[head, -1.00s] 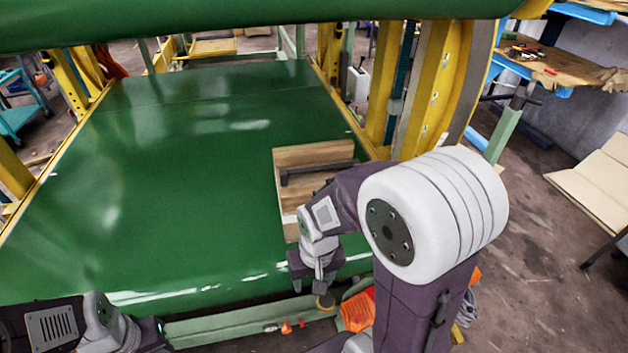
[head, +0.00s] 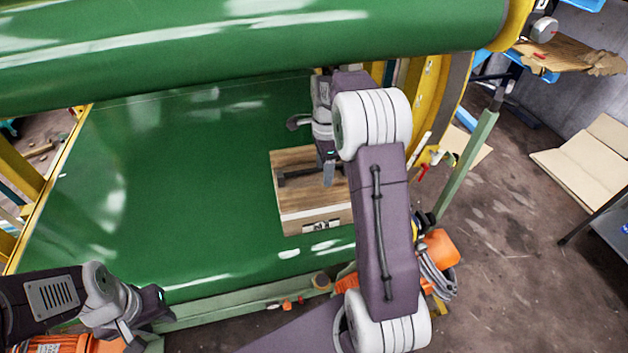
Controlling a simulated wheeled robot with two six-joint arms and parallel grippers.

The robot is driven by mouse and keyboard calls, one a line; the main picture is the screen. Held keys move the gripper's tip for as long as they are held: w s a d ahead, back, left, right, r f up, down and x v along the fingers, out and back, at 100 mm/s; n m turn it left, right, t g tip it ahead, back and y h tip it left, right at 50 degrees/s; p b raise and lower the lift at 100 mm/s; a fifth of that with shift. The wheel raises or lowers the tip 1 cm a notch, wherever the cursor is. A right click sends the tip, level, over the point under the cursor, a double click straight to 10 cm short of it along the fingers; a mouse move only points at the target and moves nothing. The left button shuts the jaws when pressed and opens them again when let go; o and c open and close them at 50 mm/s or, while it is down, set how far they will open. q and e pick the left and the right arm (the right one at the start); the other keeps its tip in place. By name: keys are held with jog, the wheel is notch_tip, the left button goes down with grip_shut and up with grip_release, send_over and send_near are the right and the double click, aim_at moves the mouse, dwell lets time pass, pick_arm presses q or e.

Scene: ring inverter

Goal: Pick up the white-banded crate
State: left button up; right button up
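The wooden crate (head: 300,200) sits on the green belt, right of its middle. A dark bar runs across its top, and a pale band with a dark handle shows low on its near side. My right gripper (head: 322,160) is over the crate's far part, pointing down. My arm hides part of the crate's right side; I cannot tell whether the gripper touches it, or how far its fingers are apart. My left gripper (head: 158,306) is at the lower left by the belt's near edge, away from the crate. Its finger opening is not clear.
The green belt (head: 170,180) is bare left of the crate. A large green roller (head: 250,45) crosses overhead. A pale green rail (head: 225,310) runs along the near edge. A yellow frame (head: 435,90) stands at the right, with an orange object (head: 438,250) nearer.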

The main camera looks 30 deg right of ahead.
aim_at(321, 188)
jog(key=shift+d+f, duration=0.1)
jog(key=shift+f, duration=0.05)
jog(key=f, duration=0.3)
jog(key=shift+a+f, duration=0.1)
jog(key=shift+a, duration=0.15)
jog(key=shift+w+f, duration=0.1)
jog(key=shift+f, duration=0.25)
jog(key=f+p, duration=0.1)
jog(key=f, duration=0.3)
jog(key=shift+w+a+p, duration=0.1)
jog(key=shift+a+p, duration=0.1)
jog(key=shift+p, duration=0.2)
jog(key=shift+w+f, duration=0.1)
jog(key=shift+f, duration=0.4)
jog(key=c, duration=1.2)
grip_shut()
jog(key=shift+r, duration=0.1)
